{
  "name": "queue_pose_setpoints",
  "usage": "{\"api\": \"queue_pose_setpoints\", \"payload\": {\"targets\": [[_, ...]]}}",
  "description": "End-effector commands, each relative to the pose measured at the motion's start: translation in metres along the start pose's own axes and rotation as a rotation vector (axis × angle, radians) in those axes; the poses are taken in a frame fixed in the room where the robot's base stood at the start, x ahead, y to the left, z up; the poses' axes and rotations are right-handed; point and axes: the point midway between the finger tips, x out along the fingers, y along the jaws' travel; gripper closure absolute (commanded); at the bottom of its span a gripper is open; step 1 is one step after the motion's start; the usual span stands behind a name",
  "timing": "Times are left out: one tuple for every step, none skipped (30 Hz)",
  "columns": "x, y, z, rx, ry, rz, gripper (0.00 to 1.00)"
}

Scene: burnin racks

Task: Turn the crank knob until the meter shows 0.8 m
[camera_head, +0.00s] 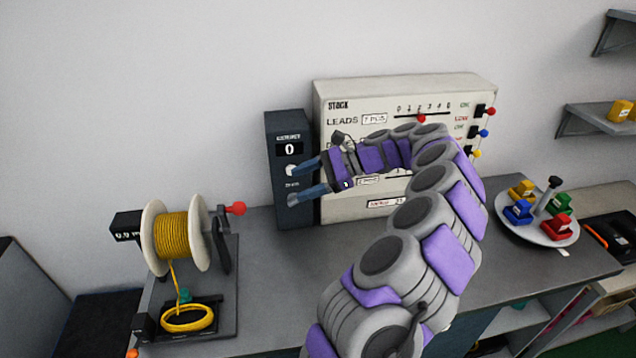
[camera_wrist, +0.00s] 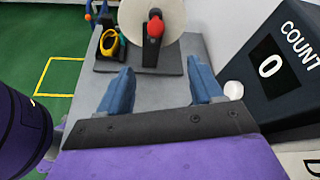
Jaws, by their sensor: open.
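The crank knob (camera_head: 236,208) is a red ball on a dark crank arm at the right side of a white-flanged spool (camera_head: 199,238) of yellow cable. In the wrist view the red knob (camera_wrist: 155,27) is at the top centre, ahead of the fingers. The meter (camera_head: 128,236) is a small black box left of the spool and reads 0.0 m. My gripper (camera_head: 303,182) is open and empty, in front of the dark counter box, right of the knob and apart from it. Its two blue fingers (camera_wrist: 161,92) point toward the spool stand in the wrist view.
The counter box (camera_head: 290,130) reads 0, with a white button on its front. A cream stock panel (camera_head: 345,205) with coloured sliders stands behind my arm. A round tray (camera_head: 510,231) with coloured blocks is at right. The bench between spool and counter box is clear.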

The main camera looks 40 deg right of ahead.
Motion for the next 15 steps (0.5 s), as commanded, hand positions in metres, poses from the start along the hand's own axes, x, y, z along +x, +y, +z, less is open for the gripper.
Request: {"api": "queue_pose_setpoints", "payload": {"targets": [[0.002,0.001,0.002,0.036,-0.01,-0.005,0.34],[0.003,0.002,0.004,0.052,-0.012,-0.009,0.34],[0.005,0.003,0.006,0.068,-0.012,-0.013,0.34],[0.008,0.004,0.009,0.073,-0.012,-0.013,0.34],[0.011,0.006,0.012,0.076,-0.013,-0.011,0.34],[0.016,0.008,0.014,0.078,-0.012,-0.009,0.34],[0.019,0.009,0.015,0.077,-0.011,-0.009,0.34],[0.022,0.009,0.015,0.076,-0.009,-0.01,0.34],[0.028,0.009,0.015,0.075,-0.008,-0.011,0.34],[0.031,0.008,0.014,0.076,-0.009,-0.01,0.34],[0.035,0.008,0.013,0.077,-0.011,-0.009,0.34],[0.041,0.007,0.011,0.078,-0.014,-0.008,0.34],[0.044,0.005,0.009,0.08,-0.017,-0.008,0.34],[0.048,0.004,0.007,0.081,-0.019,-0.008,0.34],[0.052,0.002,0.004,0.084,-0.021,-0.009,0.34]]}}
